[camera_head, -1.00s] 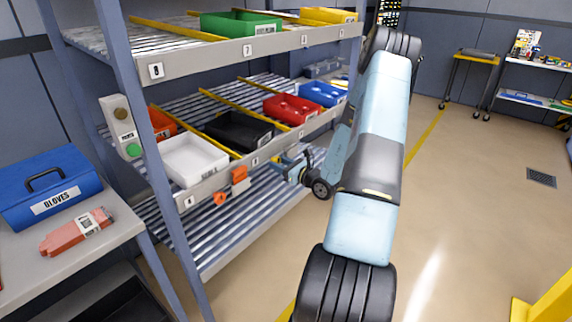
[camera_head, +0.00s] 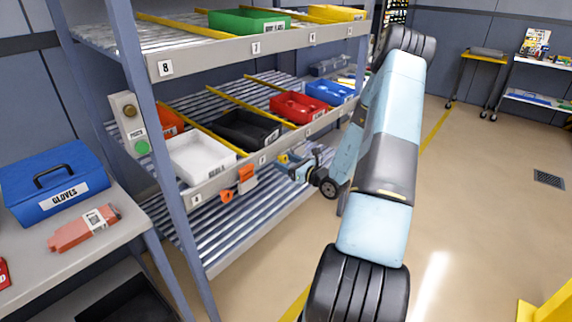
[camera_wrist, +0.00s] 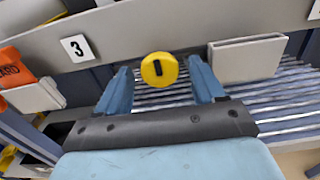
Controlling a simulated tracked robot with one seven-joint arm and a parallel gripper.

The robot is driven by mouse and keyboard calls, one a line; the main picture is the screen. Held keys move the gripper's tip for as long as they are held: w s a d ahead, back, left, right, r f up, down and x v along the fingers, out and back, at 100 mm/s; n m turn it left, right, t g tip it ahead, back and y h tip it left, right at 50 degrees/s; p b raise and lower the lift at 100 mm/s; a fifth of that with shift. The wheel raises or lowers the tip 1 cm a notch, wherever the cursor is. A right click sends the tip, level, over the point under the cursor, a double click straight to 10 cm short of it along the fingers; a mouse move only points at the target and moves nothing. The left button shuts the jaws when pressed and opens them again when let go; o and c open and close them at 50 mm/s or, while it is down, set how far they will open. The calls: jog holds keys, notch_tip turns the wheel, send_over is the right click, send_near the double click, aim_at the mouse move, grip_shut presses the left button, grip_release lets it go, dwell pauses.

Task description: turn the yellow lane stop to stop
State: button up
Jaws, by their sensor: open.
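The yellow lane stop (camera_wrist: 159,69) is a round yellow knob with a dark upright slot, on the front rail of a rack shelf in the wrist view. My gripper (camera_wrist: 160,76) has its two blue fingers apart, one on each side of the knob. I cannot tell whether they touch it. In the head view, my gripper (camera_head: 291,165) is at the middle shelf's front rail, under the black and red bins. A bit of yellow (camera_head: 283,158) shows beside it there, too small to read.
A grey block (camera_wrist: 247,59) sits on the rail right of the knob, and a number 3 tag (camera_wrist: 76,48) is to its left. An orange clip (camera_head: 246,174) hangs on the rail left of my gripper. White (camera_head: 200,157), black (camera_head: 247,128) and red (camera_head: 298,106) bins stand above.

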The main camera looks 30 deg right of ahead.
jog(key=v, duration=1.3)
jog(key=shift+s+d, duration=0.15)
jog(key=shift+s, duration=0.15)
jog(key=s+a+r+n+g+y, duration=0.2)
jog(key=s+a+r+n+g, duration=0.2)
jog(key=a+r+n+g, duration=0.45)
jog(key=s+a+r+n+g+y, duration=0.25)
jog(key=a+r+n+g, duration=0.35)
jog(key=a+r+n, duration=0.55)
jog(key=s+a+r+n+t+h, duration=0.3)
jog(key=s+r+n+h, duration=0.8)
jog(key=s, duration=0.4)
jog(key=shift+s+r+n, duration=0.25)
jog(key=shift+r+n, duration=0.05)
jog(key=shift+r, duration=0.55)
jog(key=shift+t+h, duration=0.25)
